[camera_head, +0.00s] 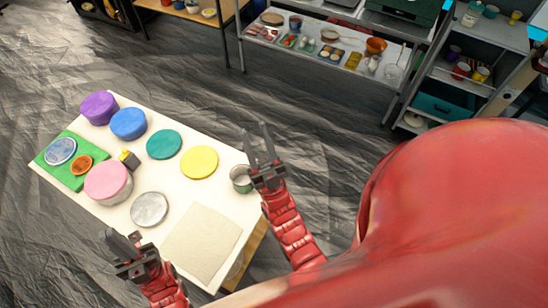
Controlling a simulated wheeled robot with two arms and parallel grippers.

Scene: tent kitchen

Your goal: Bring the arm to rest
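My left gripper (121,241) is at the lower left, over the near edge of the white table (115,222). Its dark fingers are seen at a steep angle, and I cannot tell whether they are apart; no held object shows. My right gripper (257,140) is beyond the table's right edge, beside a small grey-green cup or ring (241,179). Its two fingers are apart with nothing between them.
The table bears purple (99,107), blue (128,124), pink (107,181), green (164,144), yellow (199,162) and grey (149,209) round items, a green board (52,162) and a beige mat (201,244). Shelves (330,57) stand behind, across open floor (290,115).

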